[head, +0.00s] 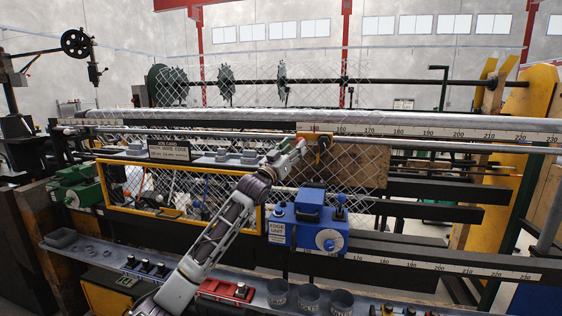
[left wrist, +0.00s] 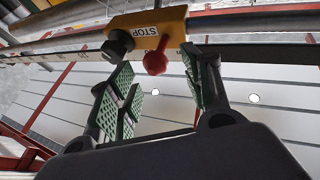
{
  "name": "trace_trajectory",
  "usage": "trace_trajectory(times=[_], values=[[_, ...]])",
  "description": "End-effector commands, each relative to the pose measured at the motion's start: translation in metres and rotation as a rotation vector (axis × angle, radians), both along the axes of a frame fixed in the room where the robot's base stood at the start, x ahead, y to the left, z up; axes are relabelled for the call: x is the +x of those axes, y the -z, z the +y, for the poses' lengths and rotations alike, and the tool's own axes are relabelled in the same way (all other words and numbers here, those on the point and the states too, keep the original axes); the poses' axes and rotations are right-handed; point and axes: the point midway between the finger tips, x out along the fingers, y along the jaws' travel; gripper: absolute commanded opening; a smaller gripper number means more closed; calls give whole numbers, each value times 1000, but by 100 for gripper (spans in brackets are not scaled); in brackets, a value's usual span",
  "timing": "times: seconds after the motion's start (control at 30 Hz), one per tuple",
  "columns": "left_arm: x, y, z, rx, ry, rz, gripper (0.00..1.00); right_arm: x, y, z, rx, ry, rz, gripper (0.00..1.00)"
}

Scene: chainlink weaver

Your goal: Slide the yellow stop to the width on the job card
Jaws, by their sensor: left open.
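The yellow stop (head: 316,137) sits on the rail along the scale, just left of the 160 mark in the head view. In the left wrist view the stop (left wrist: 176,17) shows a STOP label, a red knob (left wrist: 155,62) and a dark bolt. My left gripper (head: 301,148) is just below and left of the stop. In the wrist view the gripper (left wrist: 163,82) is open, its green pads on either side of the red knob, with gaps. The job card (head: 170,149) is a dark plate on the left; its smaller lines are too small to read surely. My right gripper is not in view.
The scale (head: 440,135) runs right along the rail to about 230. A blue edge unit (head: 308,225) stands below the stop. A yellow-framed window (head: 182,216) is left of it. Wire mesh (head: 345,190) hangs behind. A front shelf holds cups (head: 308,298).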

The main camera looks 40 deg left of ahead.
Motion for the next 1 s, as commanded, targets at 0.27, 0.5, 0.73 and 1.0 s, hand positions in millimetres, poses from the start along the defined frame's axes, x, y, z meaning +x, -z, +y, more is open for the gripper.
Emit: trace_trajectory(times=[0.27,0.5,0.73,1.0], values=[[-17,8,-2,-1,-1,1,49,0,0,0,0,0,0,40],[-32,14,-5,-1,-1,1,49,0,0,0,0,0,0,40],[-46,20,-6,-2,-1,2,49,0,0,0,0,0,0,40],[-61,26,-8,-1,-1,1,49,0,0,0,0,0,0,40]])
